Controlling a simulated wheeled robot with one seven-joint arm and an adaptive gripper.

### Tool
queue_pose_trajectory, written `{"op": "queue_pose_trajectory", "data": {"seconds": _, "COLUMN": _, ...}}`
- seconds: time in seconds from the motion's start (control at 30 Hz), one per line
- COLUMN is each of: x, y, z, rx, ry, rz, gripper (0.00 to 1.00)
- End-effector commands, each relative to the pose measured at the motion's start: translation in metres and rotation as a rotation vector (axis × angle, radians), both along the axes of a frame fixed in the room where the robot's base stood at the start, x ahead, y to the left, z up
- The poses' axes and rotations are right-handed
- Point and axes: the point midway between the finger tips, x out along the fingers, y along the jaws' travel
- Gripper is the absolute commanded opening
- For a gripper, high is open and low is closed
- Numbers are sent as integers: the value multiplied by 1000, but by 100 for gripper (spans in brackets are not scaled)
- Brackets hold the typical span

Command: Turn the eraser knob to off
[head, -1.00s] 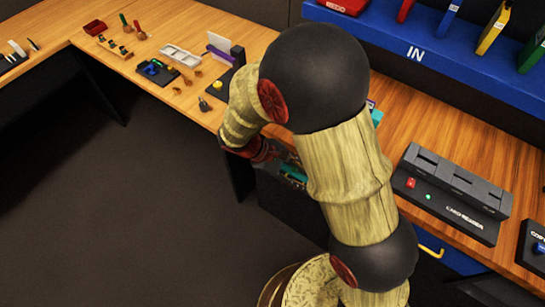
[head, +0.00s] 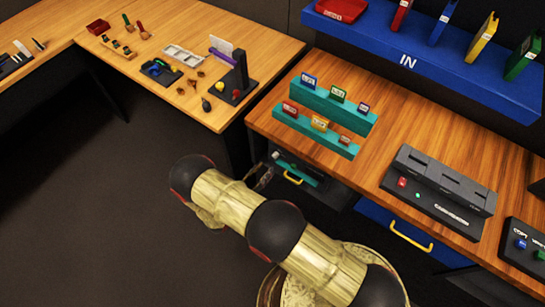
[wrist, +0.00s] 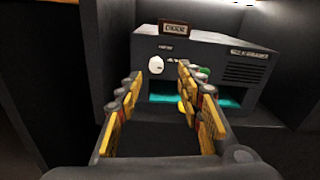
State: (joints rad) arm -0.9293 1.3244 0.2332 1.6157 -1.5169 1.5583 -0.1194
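A dark grey box (wrist: 205,60) fills the middle of the wrist view, with a small sign on top whose text is too blurred to read. A white round knob (wrist: 156,64) is on the left of its front face, above a teal slot. The knob's pointer direction is not clear. My gripper (wrist: 160,75) is open and empty, its yellow-padded fingers on either side of the knob in the picture; contact is not visible. In the head view the box (head: 297,170) shows below the desk, with my gripper (head: 264,178) by its left end.
The box sits in a dark recess with a wall (wrist: 110,45) close on its left. The desk (head: 375,150) above holds teal racks (head: 315,130) of small cartridges and a black dock (head: 440,190). A blue drawer (head: 395,228) is to the right. Open floor (head: 90,210) lies left.

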Motion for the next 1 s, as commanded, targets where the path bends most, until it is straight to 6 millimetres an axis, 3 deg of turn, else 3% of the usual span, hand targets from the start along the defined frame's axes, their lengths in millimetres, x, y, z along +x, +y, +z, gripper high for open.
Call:
{"op": "queue_pose_trajectory", "data": {"seconds": 0.17, "x": 5, "y": 1, "z": -8, "rx": -20, "ry": 1, "rz": 34, "gripper": 37}}
{"op": "queue_pose_trajectory", "data": {"seconds": 0.63, "x": 54, "y": -39, "z": -8, "rx": -19, "ry": 1, "rz": 32, "gripper": 37}}
{"op": "queue_pose_trajectory", "data": {"seconds": 1.0, "x": 61, "y": -43, "z": -7, "rx": -19, "ry": 1, "rz": 33, "gripper": 37}}
